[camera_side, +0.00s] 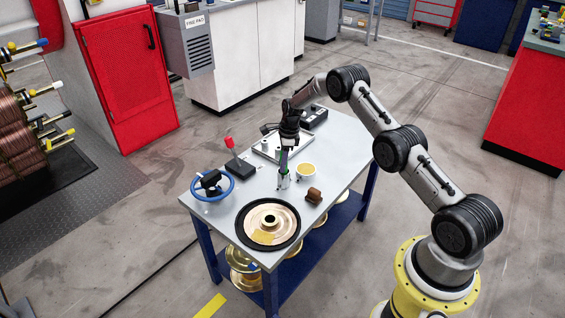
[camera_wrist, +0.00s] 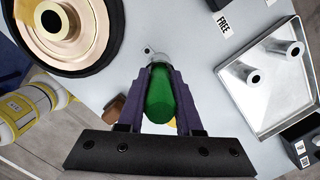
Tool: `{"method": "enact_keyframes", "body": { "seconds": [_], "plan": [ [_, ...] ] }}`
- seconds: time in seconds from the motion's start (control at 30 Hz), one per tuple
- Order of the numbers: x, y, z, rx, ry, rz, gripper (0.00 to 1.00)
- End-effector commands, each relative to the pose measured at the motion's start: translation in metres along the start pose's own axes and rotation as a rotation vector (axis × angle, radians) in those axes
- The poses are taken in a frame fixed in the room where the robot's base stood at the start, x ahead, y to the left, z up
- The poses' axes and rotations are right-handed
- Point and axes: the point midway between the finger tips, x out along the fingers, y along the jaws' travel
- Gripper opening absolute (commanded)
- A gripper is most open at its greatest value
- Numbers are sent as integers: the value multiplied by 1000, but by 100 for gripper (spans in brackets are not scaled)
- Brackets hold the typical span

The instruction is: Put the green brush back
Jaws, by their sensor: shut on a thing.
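The green brush (camera_wrist: 160,95) is between the two purple fingers of my gripper (camera_wrist: 157,72) in the wrist view. My gripper is shut on its green body, and a grey end shows beyond the fingertips. In the side view my gripper (camera_side: 284,170) points down over the middle of the table, with a little green (camera_side: 282,161) between the fingers. A small silvery cup-like piece (camera_side: 284,182) shows right below the fingertips. I cannot tell whether it is part of the brush or a holder, or whether the brush touches the table.
A white and yellow mug (camera_side: 306,172) stands close to the right, with a brown block (camera_side: 314,195) nearer. A gold spool sits on a black-rimmed turntable (camera_side: 294,232) at the front. A red-knobbed lever box (camera_side: 241,170), a blue ring (camera_side: 229,192) and a two-peg tray (camera_side: 300,140) stand around.

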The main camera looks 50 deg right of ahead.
Motion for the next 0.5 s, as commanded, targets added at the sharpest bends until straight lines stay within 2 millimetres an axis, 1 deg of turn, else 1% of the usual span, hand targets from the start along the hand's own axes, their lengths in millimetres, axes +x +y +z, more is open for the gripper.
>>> {"method": "enact_keyframes", "body": {
  "seconds": [0.2,0.33,0.37,0.5],
  "plan": [
    [-1,-1,0,0,-1,-2,0],
    [2,0,0,0,-1,-1,0],
    [2,0,0,0,-1,-1,38],
    [2,0,0,0,-1,-1,63]
  ]
}}
